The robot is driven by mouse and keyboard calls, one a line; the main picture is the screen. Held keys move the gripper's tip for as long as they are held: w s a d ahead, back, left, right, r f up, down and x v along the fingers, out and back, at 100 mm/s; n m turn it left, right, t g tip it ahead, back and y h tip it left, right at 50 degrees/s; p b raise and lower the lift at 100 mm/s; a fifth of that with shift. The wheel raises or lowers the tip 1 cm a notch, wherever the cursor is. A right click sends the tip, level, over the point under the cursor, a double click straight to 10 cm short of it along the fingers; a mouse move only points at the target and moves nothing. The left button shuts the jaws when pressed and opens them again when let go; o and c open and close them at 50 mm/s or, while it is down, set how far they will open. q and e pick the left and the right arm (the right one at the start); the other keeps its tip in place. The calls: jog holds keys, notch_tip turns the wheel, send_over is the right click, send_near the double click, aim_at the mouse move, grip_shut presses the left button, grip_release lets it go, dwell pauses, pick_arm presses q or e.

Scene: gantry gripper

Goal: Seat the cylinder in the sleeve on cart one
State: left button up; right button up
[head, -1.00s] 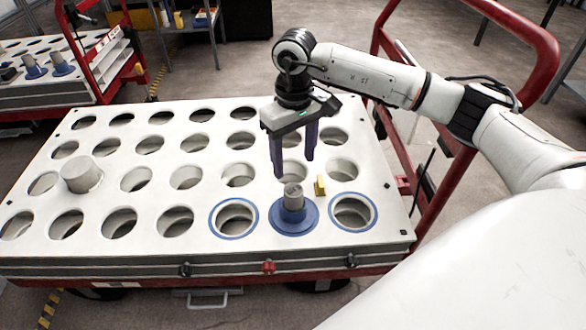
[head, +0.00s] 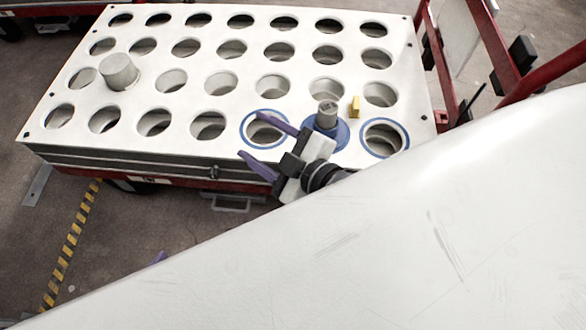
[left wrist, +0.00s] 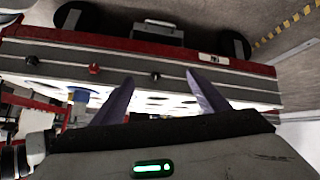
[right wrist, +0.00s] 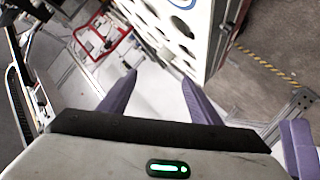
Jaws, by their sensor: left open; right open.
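In the head view, a grey cylinder (head: 327,110) stands upright in a blue-flanged sleeve (head: 341,136) near the front right of the white cart top. A wider pale cylinder (head: 118,71) stands in a hole at the left. My right gripper (head: 252,134) is open and empty at the front edge, its fingers pointing left across the blue-ringed hole left of the sleeve. My left gripper shows only as a purple tip (head: 159,257) in the head view. In the left wrist view its jaws (left wrist: 160,78) are open and empty, facing the cart side.
The cart top (head: 290,60) has rows of open holes. Blue rings mark one hole (head: 249,141) left of the sleeve and another (head: 405,139) right of it. A small yellow block (head: 355,106) stands beside the sleeve. A red handle frame (head: 487,55) rises at the right.

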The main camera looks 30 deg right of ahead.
jog(key=s+d+f+m+g, duration=0.1)
jog(key=s+f+m+g, duration=0.5)
jog(key=s+f+m, duration=0.5)
pick_arm(q)
jog(key=s+a+r+y+p, duration=0.1)
jog(key=a+r+p, duration=0.2)
jog(key=r+p, duration=0.8)
jog(key=p, duration=0.9)
jog(key=shift+s+a+r, duration=0.2)
jog(key=shift+s+r, duration=0.2)
pick_arm(e)
jog(key=s+d+r+n+h, duration=0.1)
jog(key=d+r, duration=0.1)
jog(key=r, duration=0.4)
jog(key=s+d+r+n+h, duration=0.1)
jog(key=r, duration=0.5)
jog(key=shift+s+d+r+t, duration=0.2)
jog(key=shift+s+d+t, duration=0.1)
jog(key=shift+s+d, duration=0.05)
